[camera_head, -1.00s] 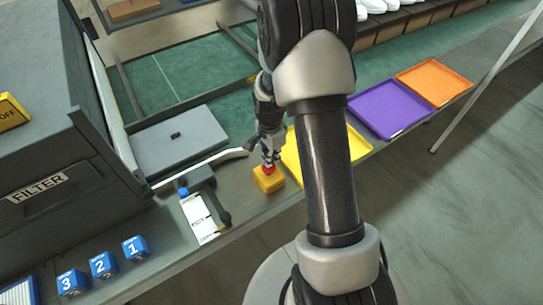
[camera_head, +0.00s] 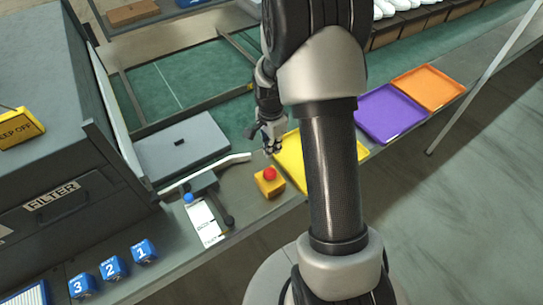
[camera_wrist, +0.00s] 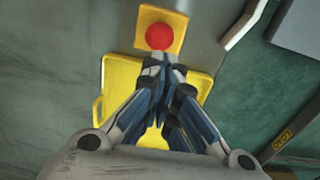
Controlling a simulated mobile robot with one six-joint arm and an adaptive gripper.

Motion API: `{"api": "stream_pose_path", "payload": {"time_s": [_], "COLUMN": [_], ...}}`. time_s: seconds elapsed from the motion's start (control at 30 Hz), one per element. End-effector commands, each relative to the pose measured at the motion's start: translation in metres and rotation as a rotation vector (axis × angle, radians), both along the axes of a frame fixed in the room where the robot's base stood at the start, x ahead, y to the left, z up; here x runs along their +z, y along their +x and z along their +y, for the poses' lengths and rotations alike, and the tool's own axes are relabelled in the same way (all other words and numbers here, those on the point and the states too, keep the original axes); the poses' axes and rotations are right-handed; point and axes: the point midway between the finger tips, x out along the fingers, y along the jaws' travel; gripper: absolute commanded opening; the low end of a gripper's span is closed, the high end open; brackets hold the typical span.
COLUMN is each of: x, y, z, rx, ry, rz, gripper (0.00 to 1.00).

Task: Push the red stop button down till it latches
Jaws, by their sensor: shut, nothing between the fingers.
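The red stop button (camera_head: 269,174) is a round red cap on a yellow box (camera_head: 270,187) on the grey bench, near its front edge. In the wrist view the red cap (camera_wrist: 159,36) shows whole at the top, on its yellow base (camera_wrist: 181,32). My gripper (camera_head: 272,150) is shut and empty, behind and above the button, apart from it in the head view. In the wrist view my fingertips (camera_wrist: 165,60) appear just below the cap in the picture. Whether the button is latched down cannot be told.
A yellow tray (camera_head: 290,160) lies right of the button, then purple (camera_head: 392,114) and orange (camera_head: 430,88) trays. The filter cabinet (camera_head: 60,150) and numbered blue cubes (camera_head: 110,267) are farther left.

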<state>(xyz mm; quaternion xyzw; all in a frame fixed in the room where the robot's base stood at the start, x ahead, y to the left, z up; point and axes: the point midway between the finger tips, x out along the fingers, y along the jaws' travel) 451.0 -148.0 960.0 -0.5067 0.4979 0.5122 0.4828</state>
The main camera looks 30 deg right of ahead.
Motion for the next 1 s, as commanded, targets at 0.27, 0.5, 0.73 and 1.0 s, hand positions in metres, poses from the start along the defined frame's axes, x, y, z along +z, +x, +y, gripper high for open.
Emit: {"api": "stream_pose_path", "payload": {"time_s": [0.27,0.5,0.73,1.0], "x": [0.044,0.050,0.050,0.057], "y": [0.002,0.002,0.002,0.002], "z": [0.000,0.000,0.000,0.003], "rx": [0.000,0.000,0.000,0.022], "ry": [-0.001,0.000,-0.001,-0.003], "rz": [-0.003,-0.002,-0.002,-0.010], "gripper": [0.00,0.00,0.00,0.00]}}
